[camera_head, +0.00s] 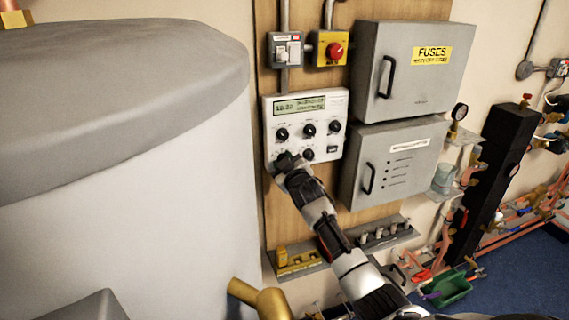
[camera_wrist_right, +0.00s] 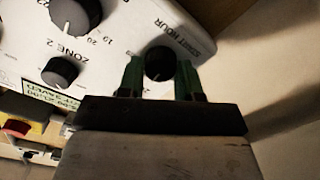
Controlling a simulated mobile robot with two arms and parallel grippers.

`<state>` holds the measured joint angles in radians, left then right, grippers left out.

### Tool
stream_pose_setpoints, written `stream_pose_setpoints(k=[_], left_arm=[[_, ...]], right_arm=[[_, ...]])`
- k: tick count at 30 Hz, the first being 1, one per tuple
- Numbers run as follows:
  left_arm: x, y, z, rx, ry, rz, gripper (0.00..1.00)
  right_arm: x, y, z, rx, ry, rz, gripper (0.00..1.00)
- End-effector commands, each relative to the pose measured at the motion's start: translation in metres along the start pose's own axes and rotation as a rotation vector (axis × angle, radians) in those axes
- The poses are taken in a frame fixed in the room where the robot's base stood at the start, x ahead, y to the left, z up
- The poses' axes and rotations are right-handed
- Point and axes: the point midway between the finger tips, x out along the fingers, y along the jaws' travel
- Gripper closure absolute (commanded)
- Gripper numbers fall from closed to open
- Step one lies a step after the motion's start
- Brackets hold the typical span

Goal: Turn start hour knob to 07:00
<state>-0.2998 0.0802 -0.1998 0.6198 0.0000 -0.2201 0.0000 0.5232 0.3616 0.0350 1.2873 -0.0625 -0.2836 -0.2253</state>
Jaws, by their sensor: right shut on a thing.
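The white control panel (camera_head: 271,106) is mounted on the wooden board in the head view, with a small display (camera_head: 299,105) and several black knobs. My right gripper (camera_head: 285,160) is at the panel's lower left knob and hides it there. In the right wrist view, the black start hour knob (camera_wrist_right: 159,62) sits between the two green fingers of my right gripper (camera_wrist_right: 160,75), beside the printed words START HOUR. The gripper is shut on the knob. The knob's pointer setting is too dark to read. My left gripper is not in view.
A zone 2 knob (camera_wrist_right: 60,71) is close to the gripper in the right wrist view. A large grey-white tank (camera_head: 120,190) stands left of the panel. Two grey boxes, the fuse box (camera_head: 405,80) and one below (camera_head: 410,145), are to the right. A shelf (camera_head: 300,265) is below.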

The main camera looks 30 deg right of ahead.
Motion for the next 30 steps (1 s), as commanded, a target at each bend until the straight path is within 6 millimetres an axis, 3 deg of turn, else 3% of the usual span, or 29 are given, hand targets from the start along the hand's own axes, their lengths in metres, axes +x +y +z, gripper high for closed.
stream_pose_setpoints(k=[18,19,23,30], left_arm=[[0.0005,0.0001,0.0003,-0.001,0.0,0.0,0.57],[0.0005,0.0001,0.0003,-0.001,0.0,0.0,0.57],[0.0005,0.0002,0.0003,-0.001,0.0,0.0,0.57],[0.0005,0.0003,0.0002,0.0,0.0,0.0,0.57]], right_arm=[[-0.0002,-0.001,0.0014,0.056,-0.003,-0.002,0.89],[-0.0002,-0.001,0.0014,0.055,-0.003,-0.002,0.62],[-0.0002,-0.0007,0.0011,0.055,-0.002,-0.002,0.42],[-0.0001,-0.0002,0.0005,0.055,-0.001,-0.001,0.41]])
